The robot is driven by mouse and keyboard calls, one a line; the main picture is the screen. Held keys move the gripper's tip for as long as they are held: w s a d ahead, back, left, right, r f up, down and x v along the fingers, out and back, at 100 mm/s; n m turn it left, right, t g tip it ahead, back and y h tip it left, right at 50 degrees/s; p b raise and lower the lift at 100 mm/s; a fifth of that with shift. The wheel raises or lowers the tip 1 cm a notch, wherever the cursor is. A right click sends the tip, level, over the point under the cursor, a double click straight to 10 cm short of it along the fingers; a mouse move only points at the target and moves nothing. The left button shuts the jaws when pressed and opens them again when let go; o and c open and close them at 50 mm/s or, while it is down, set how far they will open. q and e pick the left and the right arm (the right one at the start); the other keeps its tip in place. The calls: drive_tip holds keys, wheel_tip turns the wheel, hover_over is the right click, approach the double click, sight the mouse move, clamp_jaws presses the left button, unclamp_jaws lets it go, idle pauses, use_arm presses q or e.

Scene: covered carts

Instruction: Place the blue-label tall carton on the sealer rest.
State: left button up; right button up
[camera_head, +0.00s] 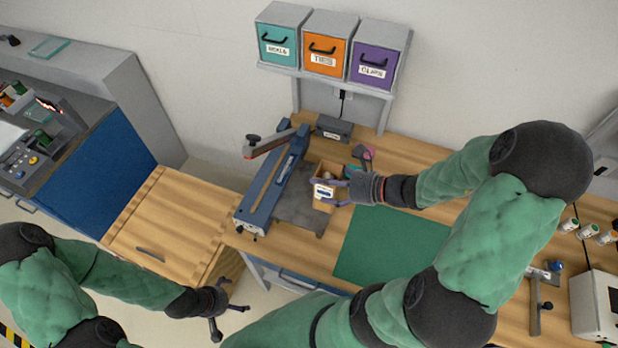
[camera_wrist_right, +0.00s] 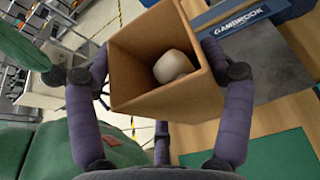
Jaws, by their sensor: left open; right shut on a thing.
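The tall carton (camera_head: 323,192) is brown and open-topped, with a white and blue label facing the head camera. My right gripper (camera_head: 335,192) is shut on it, with a finger on either side. In the right wrist view the carton (camera_wrist_right: 145,85) looks tilted, and a pale rounded item (camera_wrist_right: 172,66) lies inside. The carton is at the right edge of the grey sealer rest (camera_head: 297,213), beside the blue sealer (camera_head: 268,185). I cannot tell whether its bottom touches the rest. My left gripper (camera_head: 230,312) is open and empty at the lower left, beside the wooden cart.
A green mat (camera_head: 390,245) lies right of the rest. A pink and dark item (camera_head: 362,153) stands just behind the carton. Teal, orange and purple drawers (camera_head: 325,52) sit on a shelf above. A closed wooden cart top (camera_head: 170,215) is at left.

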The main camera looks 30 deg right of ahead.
sight(321, 175)
drive_tip(key=w, duration=0.1)
drive_tip(key=w+f, duration=0.1)
drive_tip(key=w, duration=0.2)
drive_tip(key=shift+d+f, duration=0.3)
drive_tip(key=shift+f, duration=0.1)
drive_tip(key=w+d+f, duration=0.1)
drive_tip(key=w+f, duration=0.4)
drive_tip(key=f, duration=0.4)
drive_tip(key=shift+b, duration=0.3)
drive_tip(key=shift+f, duration=0.2)
drive_tip(key=o, duration=1.4)
drive_tip(key=shift+w, duration=0.1)
drive_tip(key=shift+r, duration=0.1)
